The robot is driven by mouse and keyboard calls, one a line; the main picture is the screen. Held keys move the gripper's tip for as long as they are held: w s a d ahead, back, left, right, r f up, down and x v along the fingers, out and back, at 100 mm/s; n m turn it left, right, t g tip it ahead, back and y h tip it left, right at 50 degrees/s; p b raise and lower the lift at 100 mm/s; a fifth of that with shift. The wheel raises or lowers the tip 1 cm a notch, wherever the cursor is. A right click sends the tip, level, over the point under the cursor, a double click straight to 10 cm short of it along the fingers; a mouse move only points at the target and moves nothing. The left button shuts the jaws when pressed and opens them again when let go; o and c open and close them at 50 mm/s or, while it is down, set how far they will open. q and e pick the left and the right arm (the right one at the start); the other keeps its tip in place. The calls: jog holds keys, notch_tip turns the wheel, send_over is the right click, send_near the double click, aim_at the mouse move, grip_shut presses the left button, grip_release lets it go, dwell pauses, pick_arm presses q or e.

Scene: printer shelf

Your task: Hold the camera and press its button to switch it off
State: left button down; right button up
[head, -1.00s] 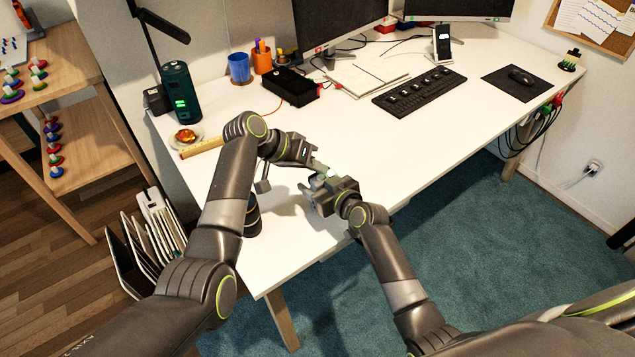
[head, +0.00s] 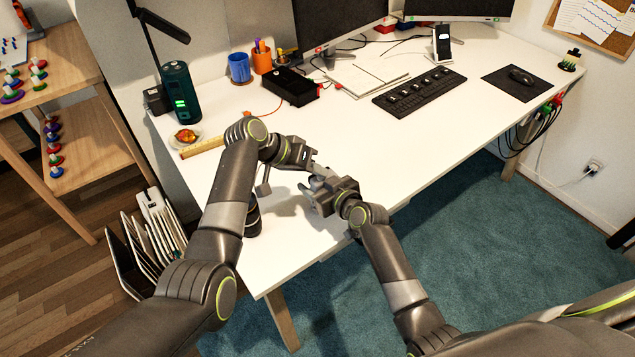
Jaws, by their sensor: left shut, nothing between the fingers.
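My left gripper (head: 317,168) is shut and empty above the front part of the white desk. Its tips point right, close to the fingers of my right gripper (head: 308,188). The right gripper reaches in from the lower right and faces left. A small greyish shape shows between the two grippers, but I cannot tell whether it is the camera or only finger parts. The camera and its button cannot be made out. Whether the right fingers are open or closed on something is not clear.
The white desk (head: 420,140) has free room right of my arms. A dark cylinder (head: 253,218) stands by my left forearm. Farther back are a keyboard (head: 420,92), a black box (head: 290,87), a blue cup (head: 239,68) and a green-lit dark cylinder (head: 181,92).

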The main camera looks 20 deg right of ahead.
pick_arm(q)
jog(key=shift+r, duration=0.55)
notch_tip(320, 180, up, 6)
dwell(0.6)
pick_arm(e)
jog(key=o, duration=1.3)
